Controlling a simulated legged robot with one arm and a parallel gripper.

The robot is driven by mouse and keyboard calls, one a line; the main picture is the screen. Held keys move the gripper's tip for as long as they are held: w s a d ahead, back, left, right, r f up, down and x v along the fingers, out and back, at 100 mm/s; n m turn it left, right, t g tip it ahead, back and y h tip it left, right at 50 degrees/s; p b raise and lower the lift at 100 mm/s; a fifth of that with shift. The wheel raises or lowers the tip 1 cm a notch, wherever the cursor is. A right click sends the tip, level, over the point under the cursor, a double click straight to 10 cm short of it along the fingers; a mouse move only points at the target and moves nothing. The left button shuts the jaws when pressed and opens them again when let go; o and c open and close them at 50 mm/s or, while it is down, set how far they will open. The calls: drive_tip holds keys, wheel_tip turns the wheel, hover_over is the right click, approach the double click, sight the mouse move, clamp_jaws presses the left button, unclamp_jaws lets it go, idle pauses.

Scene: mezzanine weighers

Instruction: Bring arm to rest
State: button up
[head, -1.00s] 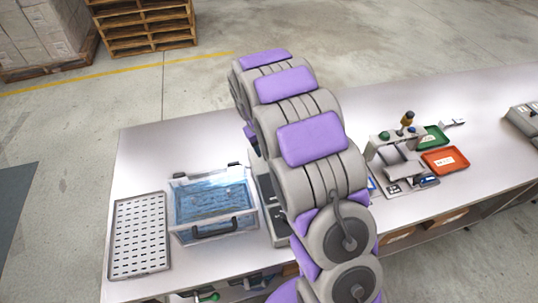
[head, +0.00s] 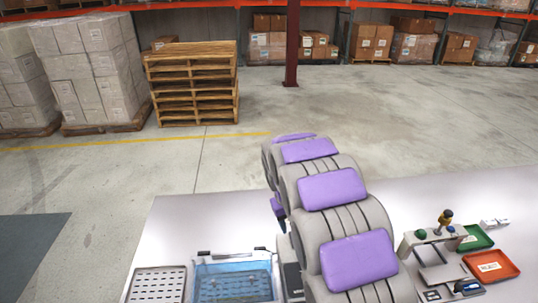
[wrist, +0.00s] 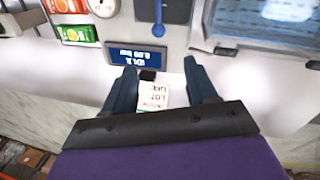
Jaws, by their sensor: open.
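My gripper (wrist: 161,82) is open in the wrist view, its two dark fingers spread apart. A small white label or box with printed text (wrist: 150,96) and a black end shows in the gap between the fingers. Neither finger is seen closed on it, and I cannot tell how far below it lies. A blue display (wrist: 137,56) with upside-down text is just beyond the fingertips. In the head view my arm stretches out over the pale bench (head: 175,225); its gripper is hidden or too unclear to make out there.
A clear bin with blue contents (head: 232,280) and a perforated tray (head: 157,284) sit left of my arm. A small press-like device (head: 438,255), a green tray (head: 476,238) and a red tray (head: 490,265) are on the right. Stacked pallets (head: 192,85) stand beyond open floor.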

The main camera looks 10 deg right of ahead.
drive_tip(key=s+r+m+g+y+b, duration=0.2)
drive_tip(key=s+b, duration=0.4)
drive_tip(key=s, duration=3.4)
drive_tip(key=shift+s+r, duration=0.2)
drive_tip(key=shift+r, duration=0.3)
drive_tip(key=shift+a, duration=0.1)
